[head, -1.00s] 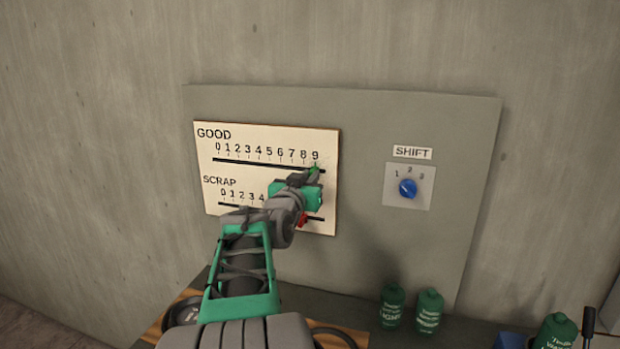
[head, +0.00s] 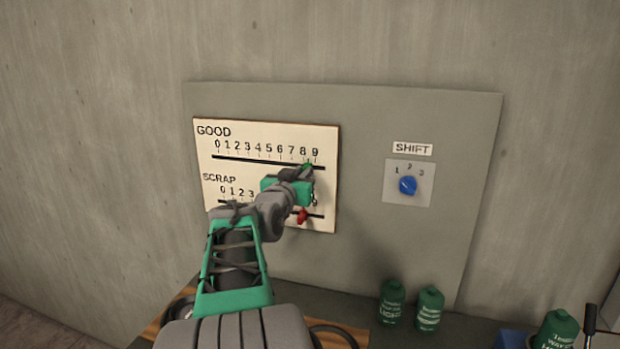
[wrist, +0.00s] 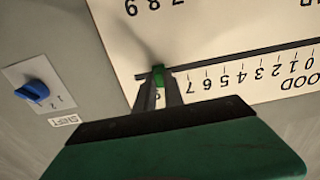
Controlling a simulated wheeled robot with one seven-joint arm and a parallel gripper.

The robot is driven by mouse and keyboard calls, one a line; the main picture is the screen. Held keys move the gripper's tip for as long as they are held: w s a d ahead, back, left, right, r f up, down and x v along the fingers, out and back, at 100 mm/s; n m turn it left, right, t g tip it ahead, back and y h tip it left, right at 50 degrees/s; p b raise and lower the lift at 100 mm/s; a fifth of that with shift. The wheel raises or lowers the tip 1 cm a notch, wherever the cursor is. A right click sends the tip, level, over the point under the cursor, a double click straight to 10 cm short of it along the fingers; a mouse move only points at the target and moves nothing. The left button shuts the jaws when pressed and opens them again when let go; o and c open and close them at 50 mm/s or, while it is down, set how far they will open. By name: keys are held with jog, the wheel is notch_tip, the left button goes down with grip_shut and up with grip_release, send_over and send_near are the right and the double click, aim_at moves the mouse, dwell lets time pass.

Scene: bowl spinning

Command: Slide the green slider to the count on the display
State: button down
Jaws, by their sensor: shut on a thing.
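The green slider (head: 308,167) sits near the right end of the GOOD track, around the 8 and 9 marks; its exact mark is hard to read. My gripper (head: 305,171) is shut on it, with the slider (wrist: 158,75) showing between the fingertips in the wrist view. The cream scale panel (head: 265,134) carries the GOOD scale above and the SCRAP scale below. My fingers cover part of the GOOD numbers in the wrist view. No count display is seen in either view.
A red slider (head: 303,215) is on the SCRAP track, just below my gripper. A blue SHIFT knob (head: 408,185) is to the right on the grey board (head: 440,130). Green bottles (head: 392,302) stand on the bench below. The board between panel and knob is clear.

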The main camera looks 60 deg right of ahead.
jog(key=b, duration=0.3)
send_near(270, 162)
jog(key=d, duration=0.2)
jog(key=w+d, duration=0.1)
jog(key=d, duration=0.1)
jog(key=shift+d, duration=0.35)
jog(key=c, duration=1.4)
grip_release()
jog(key=shift+c, duration=0.2)
jog(key=s+a+b, duration=0.1)
jog(key=a+b, duration=0.1)
jog(key=a, duration=0.5)
jog(key=shift+s+a, duration=0.15)
jog(key=shift+a, duration=0.2)
